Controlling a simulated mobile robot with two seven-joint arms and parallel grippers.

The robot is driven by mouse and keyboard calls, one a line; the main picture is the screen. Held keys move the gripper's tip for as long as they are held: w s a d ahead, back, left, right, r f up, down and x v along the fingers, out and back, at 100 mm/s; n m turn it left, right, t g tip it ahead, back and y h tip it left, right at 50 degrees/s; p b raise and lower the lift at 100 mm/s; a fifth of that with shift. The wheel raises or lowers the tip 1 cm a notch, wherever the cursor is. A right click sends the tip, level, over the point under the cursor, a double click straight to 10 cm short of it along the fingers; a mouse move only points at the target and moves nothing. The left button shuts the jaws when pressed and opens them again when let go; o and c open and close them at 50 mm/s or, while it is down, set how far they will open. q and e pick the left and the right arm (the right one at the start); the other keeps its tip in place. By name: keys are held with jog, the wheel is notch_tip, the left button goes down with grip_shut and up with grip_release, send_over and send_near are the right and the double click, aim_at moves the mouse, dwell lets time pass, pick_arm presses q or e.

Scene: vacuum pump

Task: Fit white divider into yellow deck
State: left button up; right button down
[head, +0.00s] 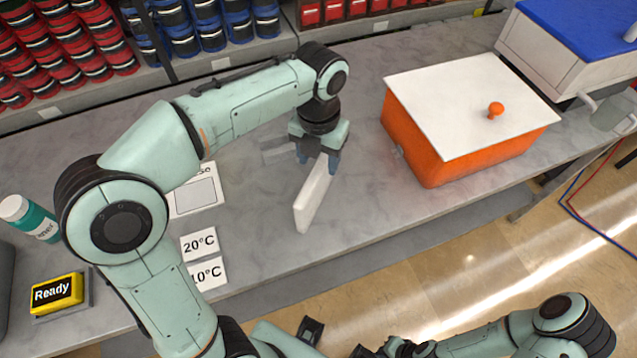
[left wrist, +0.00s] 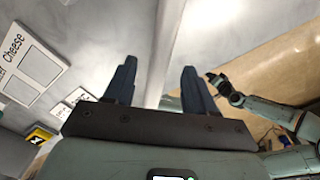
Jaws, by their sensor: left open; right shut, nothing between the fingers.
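The white divider (head: 313,196) is a thin board standing on edge on the grey bench, its near end towards the bench's front edge. My left gripper (head: 320,160) is open over its far end, fingers pointing down. In the left wrist view the divider (left wrist: 176,45) runs between the two spread fingers (left wrist: 160,88); I cannot tell whether they touch it. My right gripper (head: 366,350) is low at the bottom edge, apart from the divider, shut and empty, and partly cut off. I cannot make out a yellow deck; a yellow block labelled Ready (head: 57,293) lies at lower left.
An orange box (head: 412,140) with a white lid and orange knob stands to the right. Cards marked 20°C (head: 199,243) and 10°C (head: 208,273) and a teal bottle (head: 38,222) are at left. Shelves of red and blue items line the back.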

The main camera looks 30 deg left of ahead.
aim_at(318, 168)
pick_arm(q)
notch_tip(318, 168, down, 4)
jog(key=shift+s+f, duration=0.1)
grip_shut()
pick_arm(e)
jog(key=shift+s+f, duration=0.25)
jog(key=shift+f, duration=0.2)
pick_arm(q)
jog(key=shift+r, duration=0.2)
